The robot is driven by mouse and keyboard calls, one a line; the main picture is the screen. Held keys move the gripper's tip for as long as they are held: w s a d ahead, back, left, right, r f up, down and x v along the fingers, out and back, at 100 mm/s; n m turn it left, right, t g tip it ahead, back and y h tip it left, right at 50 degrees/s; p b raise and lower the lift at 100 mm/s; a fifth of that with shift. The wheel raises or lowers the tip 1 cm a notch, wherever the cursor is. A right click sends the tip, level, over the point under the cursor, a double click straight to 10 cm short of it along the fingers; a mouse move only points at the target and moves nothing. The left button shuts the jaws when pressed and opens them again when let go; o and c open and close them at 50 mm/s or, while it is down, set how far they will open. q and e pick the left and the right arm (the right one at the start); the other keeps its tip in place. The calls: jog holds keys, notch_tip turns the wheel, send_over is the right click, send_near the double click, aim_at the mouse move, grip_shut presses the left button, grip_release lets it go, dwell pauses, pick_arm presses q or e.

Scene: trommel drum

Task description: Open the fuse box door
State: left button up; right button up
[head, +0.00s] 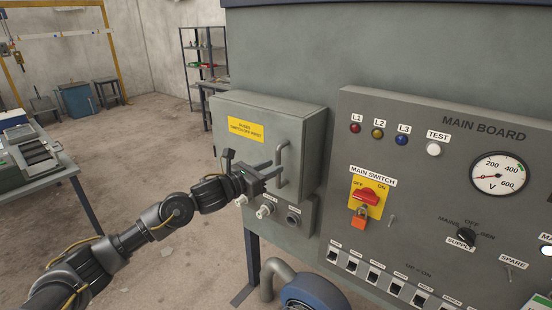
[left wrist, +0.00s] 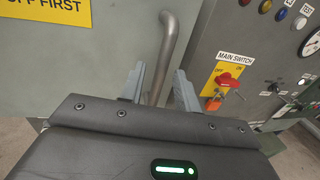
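The fuse box (head: 262,150) is a grey-green cabinet with its door shut. The door carries a yellow label (head: 245,130), whose edge also shows in the left wrist view (left wrist: 50,8). A vertical metal bar handle (head: 282,152) is on the right side of the door. My left gripper (head: 272,172) is at the lower part of this handle. In the left wrist view its two fingers (left wrist: 158,88) are apart, and the handle (left wrist: 168,50) runs down into the gap between them. I cannot tell whether either finger touches it. My right gripper is not in view.
The main board (head: 440,180) stands right of the box, with a red main switch (head: 367,196) and orange padlock (head: 360,217). Connectors (head: 266,210) sit below the box, above a blue motor-like unit (head: 315,292). A workbench (head: 40,165) is at left; floor between is clear.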

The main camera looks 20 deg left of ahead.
aim_at(278, 186)
pick_arm(q)
jog(key=shift+p+x, duration=0.5)
jog(key=shift+x, duration=1.25)
grip_shut()
